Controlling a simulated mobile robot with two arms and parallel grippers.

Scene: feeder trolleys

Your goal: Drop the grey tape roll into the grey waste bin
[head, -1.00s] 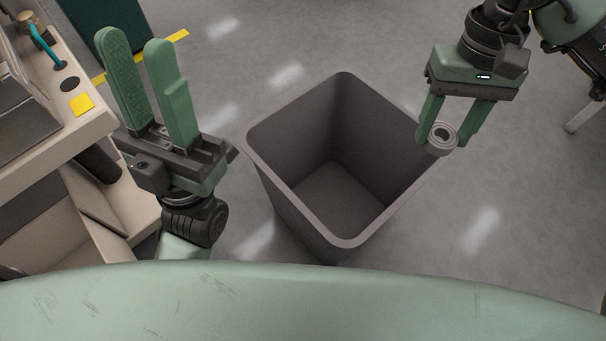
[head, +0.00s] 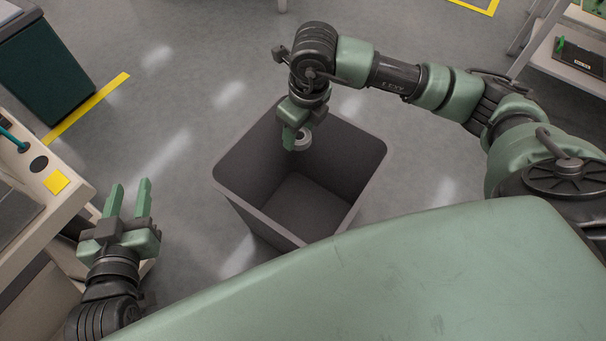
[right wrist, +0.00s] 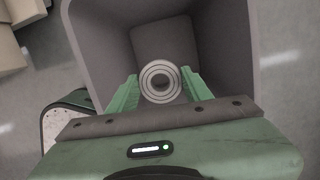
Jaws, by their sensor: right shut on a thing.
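The grey waste bin (head: 230,172) stands open and empty on the floor in the middle of the head view. The grey tape roll (head: 303,139) is held over the bin's opening, towards its far side. My right gripper (head: 294,138) is shut on the roll. In the right wrist view the roll (right wrist: 160,82) sits between the two green fingers of my right gripper (right wrist: 160,90), with the bin (right wrist: 101,60) around and below it. My left gripper (head: 128,197) is open and empty, left of the bin and apart from it.
A beige workstation (head: 45,200) with a yellow square label is at the left. A dark green cabinet (head: 45,75) stands at the far left beside a yellow floor line. A trolley (head: 570,50) is at the upper right. The floor behind the bin is clear.

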